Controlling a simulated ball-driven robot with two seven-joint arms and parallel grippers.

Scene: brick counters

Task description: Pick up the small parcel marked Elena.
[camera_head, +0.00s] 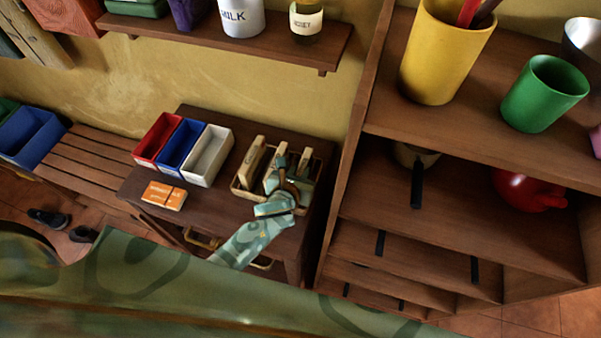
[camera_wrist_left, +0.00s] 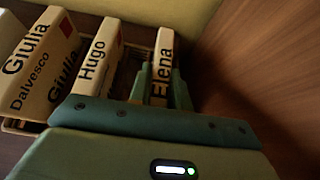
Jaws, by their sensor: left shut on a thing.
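The small cream parcel marked Elena (camera_wrist_left: 163,60) stands upright in the left wrist view, at the right end of a row. It also shows in the head view (camera_head: 304,160) in a shallow wooden tray (camera_head: 237,189). My left gripper (camera_wrist_left: 160,88) is shut on the Elena parcel, one finger on each side. In the head view my left gripper (camera_head: 290,182) reaches down over the tray and hides part of it. Beside it stand the parcels marked Hugo (camera_wrist_left: 98,58) and Giulia (camera_wrist_left: 45,62). My right gripper is not in view.
Red (camera_head: 158,138), blue (camera_head: 182,145) and white (camera_head: 209,155) bins stand left of the tray on the dark table (camera_head: 228,218). An orange box (camera_head: 164,195) lies in front of them. A tall wooden shelf unit (camera_head: 345,215) rises close to the right. A wall shelf (camera_head: 230,38) hangs behind.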

